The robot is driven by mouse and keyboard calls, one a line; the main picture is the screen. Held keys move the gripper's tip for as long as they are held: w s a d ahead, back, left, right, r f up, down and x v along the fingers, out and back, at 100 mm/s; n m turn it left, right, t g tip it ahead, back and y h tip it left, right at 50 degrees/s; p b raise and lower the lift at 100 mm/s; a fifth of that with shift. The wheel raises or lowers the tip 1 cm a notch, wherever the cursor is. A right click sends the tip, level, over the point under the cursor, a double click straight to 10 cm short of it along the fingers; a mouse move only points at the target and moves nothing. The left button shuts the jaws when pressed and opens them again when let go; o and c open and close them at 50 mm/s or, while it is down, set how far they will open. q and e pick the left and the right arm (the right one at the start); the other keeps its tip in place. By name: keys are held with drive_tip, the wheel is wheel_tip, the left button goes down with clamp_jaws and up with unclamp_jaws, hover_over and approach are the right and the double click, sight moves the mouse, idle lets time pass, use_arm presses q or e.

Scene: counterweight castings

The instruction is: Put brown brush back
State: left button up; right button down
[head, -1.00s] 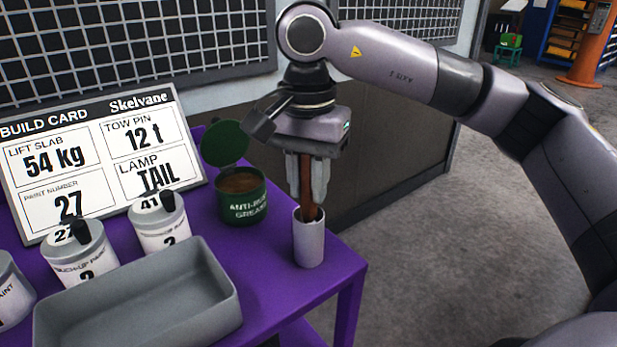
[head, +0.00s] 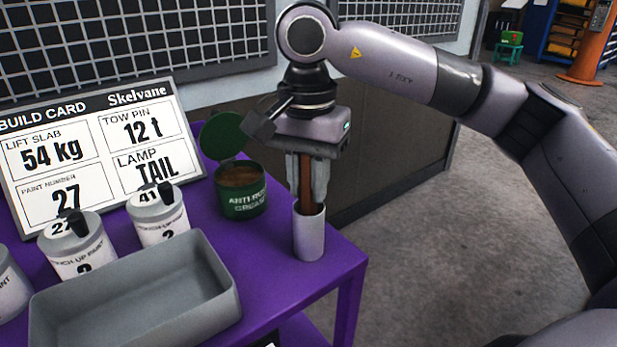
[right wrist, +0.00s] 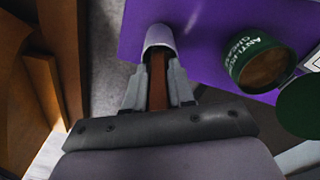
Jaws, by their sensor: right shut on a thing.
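The brown brush (head: 305,185) stands upright, its handle between the fingers of my right gripper (head: 308,192), which is shut on it. Its lower end is inside a white cylindrical holder (head: 309,238) near the right end of the purple table. The bristle end is hidden. In the right wrist view the brown brush (right wrist: 158,82) runs between the fingers into the mouth of the white holder (right wrist: 159,38). The fingertips are close to the holder's rim; I cannot tell whether they touch it. My left gripper is not in view.
An open green grease tin (head: 242,200) stands left of the holder on the purple table (head: 265,290). A grey tray (head: 140,305) lies in front, with white paint pots (head: 160,222) behind it. A build card (head: 95,165) leans at the back. Open floor lies right.

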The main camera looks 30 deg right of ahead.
drive_tip(key=shift+f, duration=0.35)
drive_tip(key=c, duration=0.9)
unclamp_jaws()
drive_tip(key=shift+r, duration=0.15)
wheel_tip(320, 180, up, 6)
drive_tip(key=shift+a+r, duration=0.1)
drive_tip(key=shift+r, duration=0.35)
